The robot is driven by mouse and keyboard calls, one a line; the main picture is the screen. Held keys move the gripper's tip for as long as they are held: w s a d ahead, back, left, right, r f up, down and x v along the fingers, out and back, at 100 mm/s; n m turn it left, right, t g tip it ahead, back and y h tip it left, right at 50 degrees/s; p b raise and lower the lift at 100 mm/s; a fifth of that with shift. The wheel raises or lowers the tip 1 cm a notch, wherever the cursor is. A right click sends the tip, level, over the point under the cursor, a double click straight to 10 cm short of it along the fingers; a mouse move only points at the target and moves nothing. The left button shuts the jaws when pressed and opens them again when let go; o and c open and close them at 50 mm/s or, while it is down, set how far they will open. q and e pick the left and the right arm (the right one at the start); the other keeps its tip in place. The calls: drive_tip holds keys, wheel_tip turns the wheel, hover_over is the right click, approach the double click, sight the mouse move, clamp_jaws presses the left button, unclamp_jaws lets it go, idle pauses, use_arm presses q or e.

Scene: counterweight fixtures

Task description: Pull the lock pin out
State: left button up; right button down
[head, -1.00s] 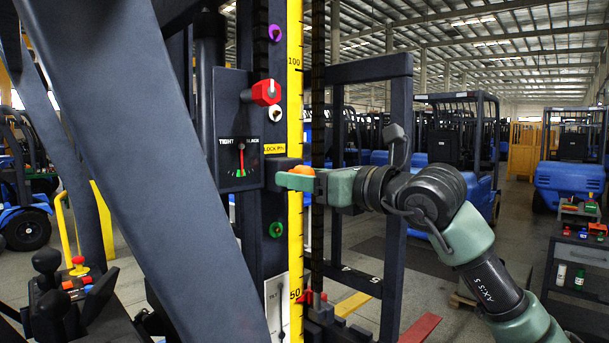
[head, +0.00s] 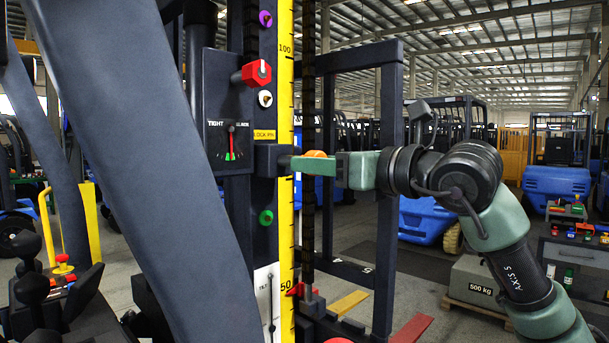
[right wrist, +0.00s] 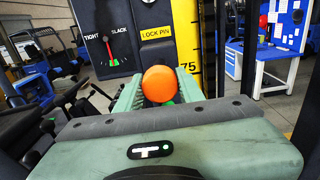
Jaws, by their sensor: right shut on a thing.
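The lock pin shows as an orange round knob (head: 316,154), also in the right wrist view (right wrist: 159,84). My right gripper (head: 312,166) has its green fingers on either side of the knob and is shut on it. In the head view the fingertips sit just right of the dark block (head: 268,160) on the mast, below the yellow LOCK PIN label (head: 265,134). The fingers hide most of the shaft, so I cannot tell whether its tip is still in the block. My left gripper is not in view.
A TIGHT/SLACK gauge (head: 229,141) has its needle pointing roughly down. A red hex knob (head: 256,73) sits above it, and a yellow scale (head: 286,215) runs up the mast. A dark slanted beam (head: 140,150) crosses the left. A 500 kg weight (head: 478,283) stands lower right.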

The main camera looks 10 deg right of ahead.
drive_tip(key=c, duration=0.9)
unclamp_jaws()
drive_tip(key=shift+s+d, duration=0.1)
drive_tip(key=shift+s, duration=0.05)
drive_tip(key=shift+s+d+r, duration=0.1)
drive_tip(key=shift+s, duration=0.05)
drive_tip(key=b+v, duration=0.3)
drive_tip(key=v, duration=0.4)
drive_tip(key=shift+s+d, duration=0.25)
drive_tip(key=shift+s, duration=0.05)
